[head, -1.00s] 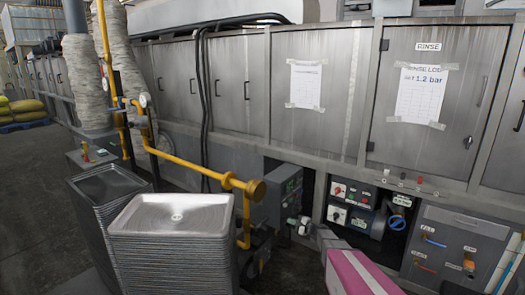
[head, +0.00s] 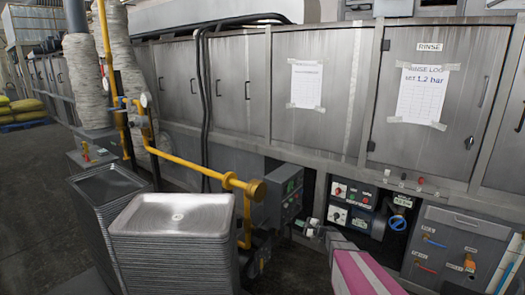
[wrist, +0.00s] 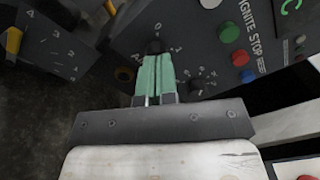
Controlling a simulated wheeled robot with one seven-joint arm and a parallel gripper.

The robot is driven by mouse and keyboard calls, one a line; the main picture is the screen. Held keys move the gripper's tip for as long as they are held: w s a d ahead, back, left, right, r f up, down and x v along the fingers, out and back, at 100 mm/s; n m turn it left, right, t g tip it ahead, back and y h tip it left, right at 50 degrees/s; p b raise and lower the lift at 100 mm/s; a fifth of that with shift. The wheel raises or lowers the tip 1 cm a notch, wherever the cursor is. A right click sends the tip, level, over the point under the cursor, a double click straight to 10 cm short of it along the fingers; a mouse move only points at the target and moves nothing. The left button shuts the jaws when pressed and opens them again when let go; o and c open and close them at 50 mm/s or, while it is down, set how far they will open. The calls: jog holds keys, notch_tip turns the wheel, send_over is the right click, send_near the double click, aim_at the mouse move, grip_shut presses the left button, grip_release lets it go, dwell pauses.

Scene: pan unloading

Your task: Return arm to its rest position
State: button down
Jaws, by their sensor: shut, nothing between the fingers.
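My gripper (head: 313,229) is shut and empty, low in front of the machine bank, just right of a dark control box (head: 284,194). My arm with its pink cover reaches in from the bottom right. In the wrist view the green fingertips (wrist: 155,68) lie together with nothing between them. They point toward a dark panel (wrist: 205,55) with a black knob, a green button, a red button, a blue button and "IGNITE STOP" lettering. I cannot tell whether the fingertips touch the knob behind them.
Stacks of metal trays (head: 170,214) stand at left, beside a yellow gas pipe (head: 190,170). Another switch panel (head: 349,205) and a valve box (head: 455,250) are right of my gripper. Steel cabinets (head: 320,90) line the back. Open floor (head: 30,190) lies far left.

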jog(key=s+a+r+n+g+h, duration=0.2)
jog(key=s+a+n+g, duration=0.2)
jog(key=s, duration=0.4)
jog(key=s+a+r+n+g+h, duration=0.1)
jog(key=s+a+n+g+h, duration=0.2)
jog(key=s, duration=0.6)
jog(key=s+d+r+n+g+h, duration=0.1)
jog(key=s+d+r+n+h, duration=0.2)
jog(key=s, duration=0.5)
jog(key=s+d+r+n+g+h, duration=0.2)
jog(key=s+d+r+n+h, duration=0.1)
jog(key=s+h, duration=0.3)
jog(key=s, duration=0.2)
jog(key=shift+s+d+g+h, duration=0.15)
jog(key=shift+s+g+h, duration=0.15)
